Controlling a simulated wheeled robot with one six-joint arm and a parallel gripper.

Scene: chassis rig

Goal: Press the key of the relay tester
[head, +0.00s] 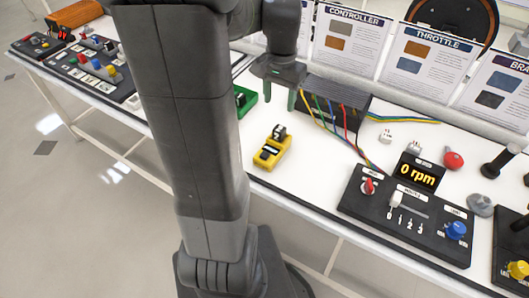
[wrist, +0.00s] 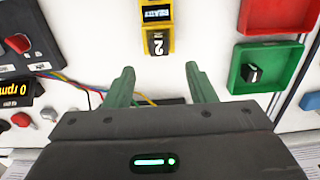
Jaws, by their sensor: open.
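A small yellow device (head: 267,156), which I take to be the relay tester, lies on the white bench. It has a black raised part (head: 279,132) at its far end. In the wrist view the yellow device (wrist: 171,14) is at the top centre, with a small display and a black part marked 2 (wrist: 157,43). No name is legible on it. My gripper (head: 278,97) is open and empty, above the bench beyond the device in the head view. In the wrist view its green fingers (wrist: 159,68) point toward the device, apart from it.
A black box (head: 335,103) with coloured wires stands right of my gripper. The rpm panel (head: 405,212) is at right. A green tray (wrist: 240,72) with a black knob and a red tray (wrist: 247,18) sit beside the device. Signs line the back.

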